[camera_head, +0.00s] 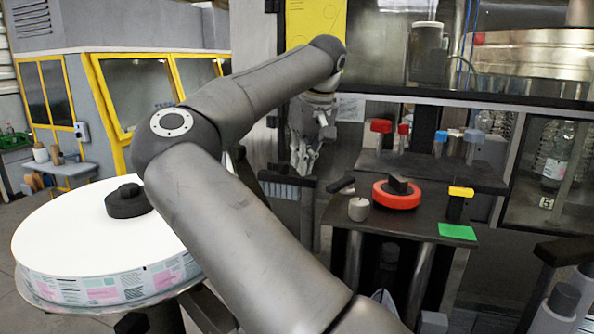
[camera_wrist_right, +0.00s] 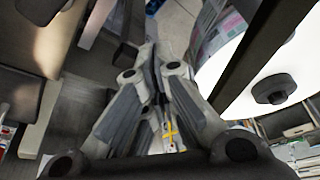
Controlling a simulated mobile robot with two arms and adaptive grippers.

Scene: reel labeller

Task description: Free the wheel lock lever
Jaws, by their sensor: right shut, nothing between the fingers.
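My right gripper (camera_head: 303,168) hangs fingers-down in front of the machine, left of the small dark table. Its fingers are shut with nothing between them; they also show in the right wrist view (camera_wrist_right: 152,62). A short black lever-like handle (camera_head: 341,186) stands at the table's left edge, to the right of the gripper and apart from it in the picture. I cannot tell for certain that it is the wheel lock lever. A red wheel (camera_head: 397,195) with a black hub lies on the table to its right. My left gripper is not in view.
A large white label reel (camera_head: 70,232) with a black hub (camera_head: 128,201) lies at left; it also shows in the right wrist view (camera_wrist_right: 225,75). A brush-like bar (camera_head: 287,186) is just below the gripper. A pale knob (camera_head: 358,209) and green card (camera_head: 457,231) are on the table.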

